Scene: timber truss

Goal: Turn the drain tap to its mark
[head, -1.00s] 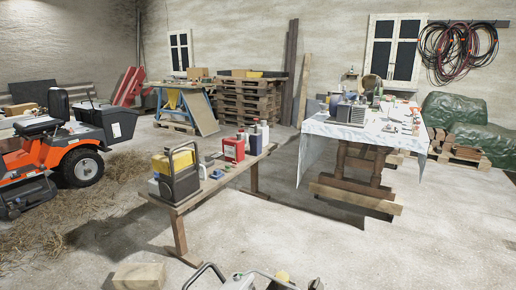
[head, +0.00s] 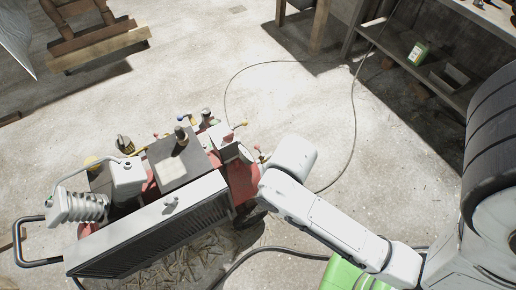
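A compressor with a red tank (head: 240,183) stands on the floor at the lower left of the head view. Small taps and fittings with red, yellow and blue parts sit along its far side, among them a yellow-ended one (head: 243,125). I cannot tell which of them is the drain tap, and no mark can be made out. My white arm reaches from the right edge to the tank's right end and covers part of it. My gripper cannot be made out; no fingers show.
A dark hose (head: 226,88) loops over the floor behind the compressor. A shelf (head: 455,90) with a green-labelled container (head: 418,51) stands at the upper right. A timber trestle (head: 100,45) stands at the upper left. The floor between is mostly clear.

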